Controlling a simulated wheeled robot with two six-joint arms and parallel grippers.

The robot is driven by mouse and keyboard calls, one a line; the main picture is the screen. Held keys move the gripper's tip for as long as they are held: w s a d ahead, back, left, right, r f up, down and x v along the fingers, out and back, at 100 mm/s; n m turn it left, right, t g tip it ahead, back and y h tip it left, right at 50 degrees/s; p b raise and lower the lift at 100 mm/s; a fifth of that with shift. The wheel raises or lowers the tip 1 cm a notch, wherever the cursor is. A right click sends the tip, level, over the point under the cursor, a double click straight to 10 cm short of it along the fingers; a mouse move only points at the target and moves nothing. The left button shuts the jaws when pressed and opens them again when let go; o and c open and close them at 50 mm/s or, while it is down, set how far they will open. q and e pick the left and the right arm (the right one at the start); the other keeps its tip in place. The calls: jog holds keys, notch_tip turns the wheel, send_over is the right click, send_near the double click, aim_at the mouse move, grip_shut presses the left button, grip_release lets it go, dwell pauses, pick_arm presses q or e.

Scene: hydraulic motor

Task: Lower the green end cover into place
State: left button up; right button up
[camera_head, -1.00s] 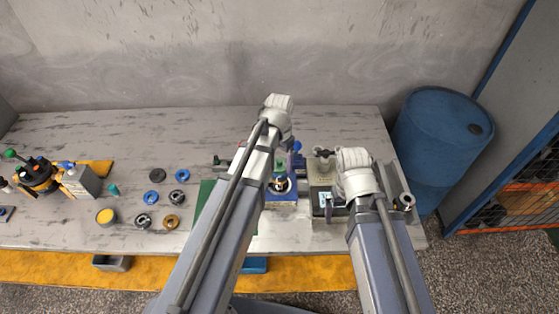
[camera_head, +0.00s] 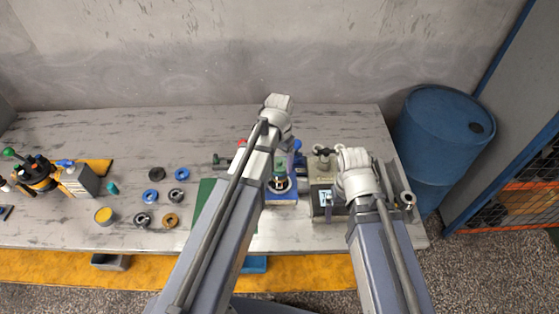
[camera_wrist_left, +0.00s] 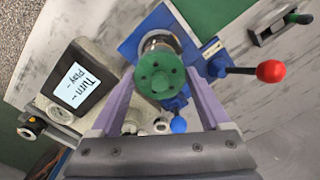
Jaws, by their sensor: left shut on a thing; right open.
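The green end cover (camera_wrist_left: 160,74) is a round disc with a ring of small holes. It also shows in the head view (camera_head: 280,166). My left gripper (camera_wrist_left: 162,88) is shut on it, one purple finger on each side. A silver motor body (camera_wrist_left: 158,38) stands in a blue fixture (camera_wrist_left: 128,47); the cover is in front of and above it in the wrist view. Whether they touch cannot be told. In the head view a silver ring (camera_head: 280,186) shows just below the cover. My right gripper (camera_head: 338,203) is beside the grey box, mostly hidden by its own wrist, and open.
A grey box with a screen (camera_wrist_left: 78,82) stands right of the fixture. A red-knobbed lever (camera_wrist_left: 268,71) sticks out from the fixture. A green mat (camera_head: 205,205) lies nearby.

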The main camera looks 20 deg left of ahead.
pick_arm(q)
jog(key=shift+r+p, duration=0.4)
jog(key=shift+f+b, duration=0.5)
dwell(0.8)
jog(key=o, duration=1.6)
jog(key=shift+c, duration=0.2)
jog(key=shift+r+p, duration=2.45)
jog(key=shift+w, duration=0.1)
